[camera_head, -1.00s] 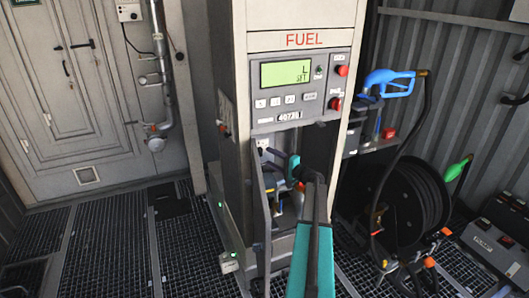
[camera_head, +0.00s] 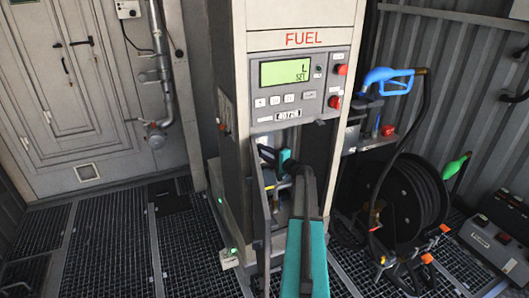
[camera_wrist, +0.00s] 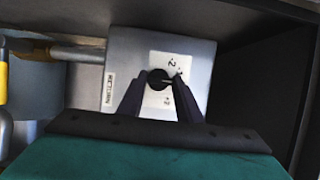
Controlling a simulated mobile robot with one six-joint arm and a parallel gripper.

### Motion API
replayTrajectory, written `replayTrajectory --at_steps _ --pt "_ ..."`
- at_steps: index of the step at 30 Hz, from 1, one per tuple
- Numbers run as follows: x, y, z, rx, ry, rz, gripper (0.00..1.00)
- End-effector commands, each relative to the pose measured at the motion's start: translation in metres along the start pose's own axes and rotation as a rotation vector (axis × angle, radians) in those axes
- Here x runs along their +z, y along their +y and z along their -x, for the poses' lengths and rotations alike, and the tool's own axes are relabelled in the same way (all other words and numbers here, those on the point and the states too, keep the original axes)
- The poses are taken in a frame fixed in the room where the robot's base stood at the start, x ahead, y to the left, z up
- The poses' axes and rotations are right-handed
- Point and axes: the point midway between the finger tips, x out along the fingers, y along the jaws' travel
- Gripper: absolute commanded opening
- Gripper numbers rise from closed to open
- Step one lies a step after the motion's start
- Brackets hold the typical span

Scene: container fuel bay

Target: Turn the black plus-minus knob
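The black knob (camera_wrist: 158,80) is round with a light pointer line, on the face of a light grey box (camera_wrist: 190,55) with small printed marks beside it. In the wrist view my gripper (camera_wrist: 160,82) has its two dark fingers apart, one on each side of the knob. I cannot tell whether the fingertips touch it. In the head view my gripper (camera_head: 268,153) reaches into the open bay below the pump's display panel. The knob is hidden there.
The FUEL pump cabinet (camera_head: 305,20) has a lit green display (camera_head: 285,72) and red buttons above the bay. Pipes (camera_wrist: 75,52) run left of the box, and a dark wall (camera_wrist: 265,80) stands to its right. A blue nozzle (camera_head: 388,80) and hose reel (camera_head: 415,195) are at right.

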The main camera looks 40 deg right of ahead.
Motion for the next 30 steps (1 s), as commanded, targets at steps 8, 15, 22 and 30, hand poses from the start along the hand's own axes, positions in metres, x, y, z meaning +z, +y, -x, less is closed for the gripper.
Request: replayTrajectory --at_steps 8,15,22,30 --pt "-0.001 -0.002 -0.002 -0.003 0.000 -0.002 0.10" --pt "0.003 0.000 -0.003 -0.014 -0.003 -0.026 0.10" --pt "0.005 0.003 -0.003 -0.040 -0.008 -0.088 0.10" --pt "0.007 0.005 -0.003 -0.086 -0.013 -0.199 0.10"
